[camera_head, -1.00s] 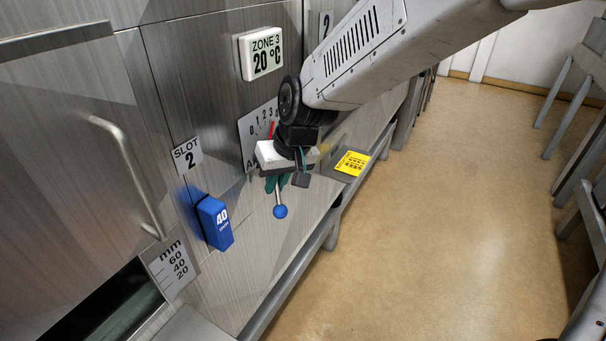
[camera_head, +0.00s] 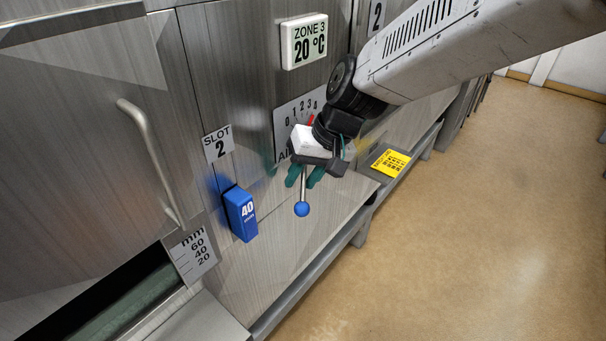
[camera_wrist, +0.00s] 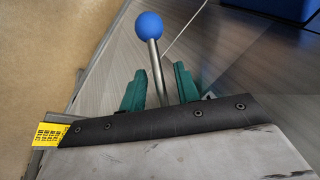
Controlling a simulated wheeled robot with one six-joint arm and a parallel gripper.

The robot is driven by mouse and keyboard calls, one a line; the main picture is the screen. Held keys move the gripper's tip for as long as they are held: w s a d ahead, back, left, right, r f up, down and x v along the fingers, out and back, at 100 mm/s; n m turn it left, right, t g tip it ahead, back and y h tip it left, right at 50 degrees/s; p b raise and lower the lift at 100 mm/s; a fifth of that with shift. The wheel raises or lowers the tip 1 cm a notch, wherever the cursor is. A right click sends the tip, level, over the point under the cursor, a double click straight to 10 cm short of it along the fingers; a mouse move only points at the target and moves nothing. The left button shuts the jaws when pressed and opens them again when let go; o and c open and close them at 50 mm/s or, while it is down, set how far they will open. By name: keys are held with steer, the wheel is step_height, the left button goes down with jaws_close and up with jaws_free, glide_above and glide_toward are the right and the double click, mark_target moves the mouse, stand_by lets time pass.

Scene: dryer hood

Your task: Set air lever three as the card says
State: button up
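The air lever is a silver rod with a blue ball knob (camera_head: 302,209), below a scale plate (camera_head: 282,130) numbered 0 to 4. A red pointer (camera_head: 311,118) shows near the 3, partly hidden by my gripper. My gripper (camera_head: 304,178) is at the lever, its green fingers on either side of the rod. In the wrist view, the rod and blue ball (camera_wrist: 149,26) stand between the open fingertips (camera_wrist: 160,82), with gaps beside the rod. The yellow card (camera_head: 390,162) lies on a grey ledge to the right; its print is too small to read.
A white display (camera_head: 304,41) reads ZONE 3, 20 °C. A blue block (camera_head: 240,213) marked 40 is on the panel below the SLOT 2 label (camera_head: 217,144). A mm scale (camera_head: 193,253) and a door handle (camera_head: 150,160) are at left. The floor (camera_head: 480,230) at right is clear.

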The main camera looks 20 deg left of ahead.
steer(key=v, duration=0.7)
steer(key=shift+d+r, duration=0.25)
steer(key=shift+r, duration=0.1)
steer(key=s+d+m+h, duration=0.1)
steer(key=s+d, duration=0.5)
steer(key=d, duration=0.6)
steer(key=s+d+r+m+t+h, duration=0.1)
steer(key=s+d, duration=0.5)
steer(key=d, duration=0.6)
steer(key=s+d+m+h, duration=0.2)
steer(key=s+d+m, duration=0.2)
steer(key=s+d, duration=0.3)
steer(key=d, duration=0.5)
steer(key=shift+r+t+h, duration=0.35)
steer(key=shift+t+h, duration=0.05)
